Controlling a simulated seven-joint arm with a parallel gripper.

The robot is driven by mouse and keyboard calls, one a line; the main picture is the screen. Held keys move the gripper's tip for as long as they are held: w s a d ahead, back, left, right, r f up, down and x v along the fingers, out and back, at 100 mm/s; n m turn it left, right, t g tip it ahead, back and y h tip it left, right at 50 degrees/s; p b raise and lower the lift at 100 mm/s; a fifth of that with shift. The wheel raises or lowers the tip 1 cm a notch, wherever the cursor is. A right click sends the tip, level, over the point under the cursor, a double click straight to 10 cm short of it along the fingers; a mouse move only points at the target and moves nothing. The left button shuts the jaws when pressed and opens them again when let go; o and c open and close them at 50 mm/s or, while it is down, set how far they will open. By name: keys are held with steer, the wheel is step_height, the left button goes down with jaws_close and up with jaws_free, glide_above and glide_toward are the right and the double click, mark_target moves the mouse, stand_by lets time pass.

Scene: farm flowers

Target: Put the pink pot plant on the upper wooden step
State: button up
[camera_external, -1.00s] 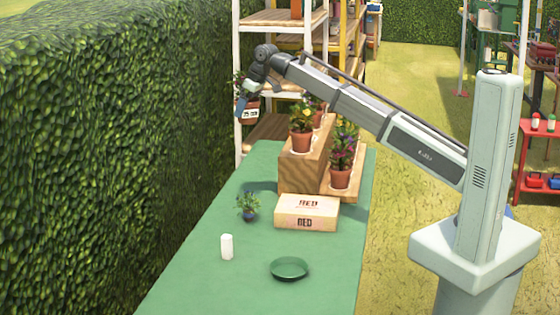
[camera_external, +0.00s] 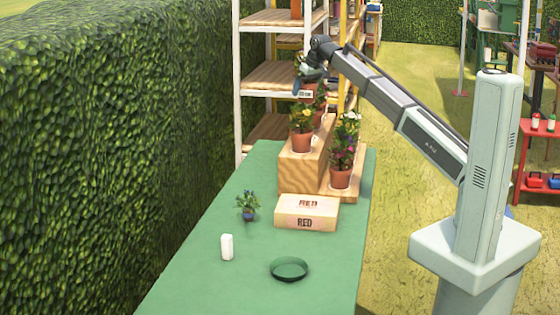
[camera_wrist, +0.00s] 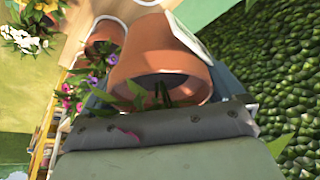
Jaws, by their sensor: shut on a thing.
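My gripper (camera_external: 304,84) is shut on a terracotta pot (camera_wrist: 160,50) with a white label. The held pot fills the middle of the wrist view; green leaves and a small pink patch show near the gripper, but its flowers are mostly hidden. In the external view my gripper is above the rear of the upper wooden step (camera_external: 300,173), the held pot apart from the wood as far as I can tell. A yellow-flowered pot (camera_external: 303,142) stands on the front of that step, with another pot behind it. The lower step holds a pink-and-purple-flowered pot (camera_external: 340,178).
A white-flowered plant (camera_external: 348,124) stands further back on the lower step. A wooden box marked RED (camera_external: 306,214), a small blue-flowered plant (camera_external: 248,206), a white object (camera_external: 227,247) and a green dish (camera_external: 289,269) are on the green table (camera_external: 200,270). A hedge borders the left.

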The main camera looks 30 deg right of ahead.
steer(key=shift+d+f, duration=0.15)
steer(key=shift+f, duration=3.6)
steer(key=shift+d+f, duration=0.15)
steer(key=shift+f, duration=3.6)
steer(key=shift+f, duration=0.1)
steer(key=o, duration=1)
steer(key=v, duration=1.2)
